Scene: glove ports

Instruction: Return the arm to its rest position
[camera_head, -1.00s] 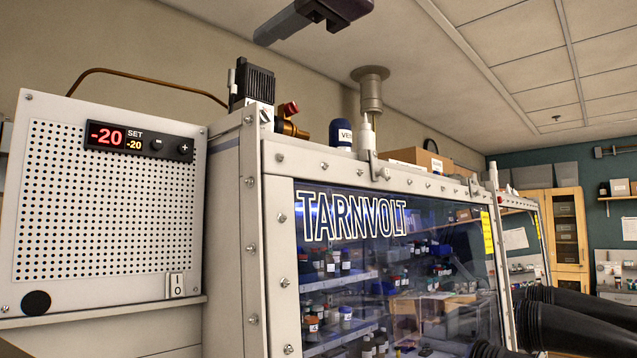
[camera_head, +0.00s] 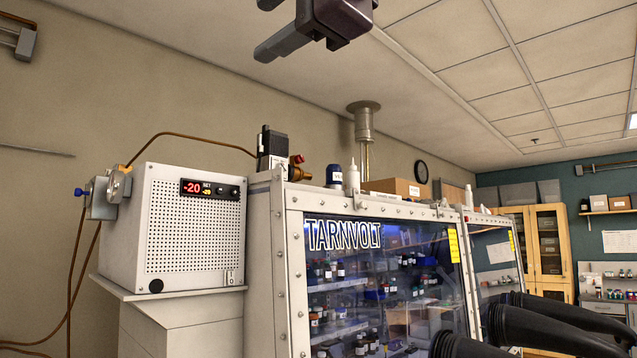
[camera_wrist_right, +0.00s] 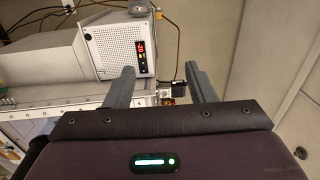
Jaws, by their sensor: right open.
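My right gripper (camera_head: 262,30) is at the top middle of the head view, dark grey, with its two fingers apart and pointing left. It is high in the picture, above the glove box, with nothing between the fingers. In the right wrist view its two fingers (camera_wrist_right: 160,69) are also apart and empty. Past them the chiller box shows, without visible contact. My left gripper is in neither view now.
The white chiller box (camera_head: 195,235) with a red -20 display stands left of the TARNVOLT glove box (camera_head: 292,270). A pump (camera_head: 272,150), a bottle (camera_head: 334,176) and a carton (camera_head: 395,187) sit on top. Black glove sleeves (camera_head: 545,325) stick out at lower right.

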